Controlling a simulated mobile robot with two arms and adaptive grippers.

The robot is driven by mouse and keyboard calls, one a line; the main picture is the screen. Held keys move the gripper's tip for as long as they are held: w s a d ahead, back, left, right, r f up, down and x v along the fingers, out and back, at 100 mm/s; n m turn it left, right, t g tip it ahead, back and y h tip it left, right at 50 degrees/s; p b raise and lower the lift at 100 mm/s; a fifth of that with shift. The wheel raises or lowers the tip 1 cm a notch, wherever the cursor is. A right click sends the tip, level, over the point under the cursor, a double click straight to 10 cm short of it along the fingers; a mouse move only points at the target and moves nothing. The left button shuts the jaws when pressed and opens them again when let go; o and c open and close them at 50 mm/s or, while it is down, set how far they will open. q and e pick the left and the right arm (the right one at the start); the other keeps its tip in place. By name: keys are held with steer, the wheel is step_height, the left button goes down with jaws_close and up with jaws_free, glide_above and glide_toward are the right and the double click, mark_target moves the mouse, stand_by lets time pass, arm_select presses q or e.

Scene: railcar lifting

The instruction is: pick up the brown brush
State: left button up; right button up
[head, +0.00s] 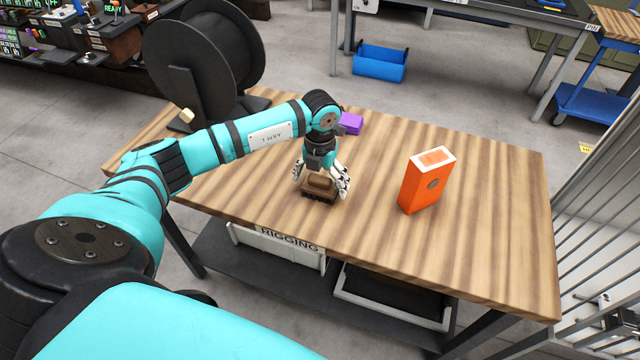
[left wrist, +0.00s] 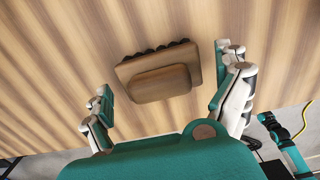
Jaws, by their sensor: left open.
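The brown brush (head: 319,188) lies on the wooden table near its front edge, bristles down with its block-like handle up. My left gripper (head: 322,180) is over it, pointing down, with fingers spread on either side. In the left wrist view the brush (left wrist: 158,78) shows between and beyond the two open fingers of the left gripper (left wrist: 165,88). My right gripper is not in view.
An orange box (head: 423,182) stands upright on the table (head: 490,215) to the right. A purple block (head: 351,123) lies behind the gripper. A large black spool (head: 200,60) stands at the back left. A bin marked RIGGING (head: 278,246) is on the shelf below. The table's right side is clear.

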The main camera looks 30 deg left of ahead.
arm_select(q)
steer(key=shift+f, duration=0.65)
steer(key=c, duration=1.1)
steer(key=shift+r, duration=0.2)
steer(key=shift+r, duration=0.25)
steer(key=r, duration=0.1)
steer(key=r+b, duration=0.1)
steer(key=shift+s+d+r, duration=0.1)
steer(key=shift+d+r, duration=0.2)
steer(key=shift+d, duration=0.05)
steer(key=s+d+b, duration=0.1)
steer(key=s+d, duration=0.1)
steer(key=d, duration=0.2)
steer(key=s+d+r+b, duration=0.1)
steer(key=s+d, duration=0.1)
steer(key=d, duration=0.3)
steer(key=s+d+b, duration=0.1)
steer(key=s+d, duration=0.1)
steer(key=d, duration=0.3)
steer(key=shift+s+r, duration=0.15)
steer(key=shift+r, duration=0.15)
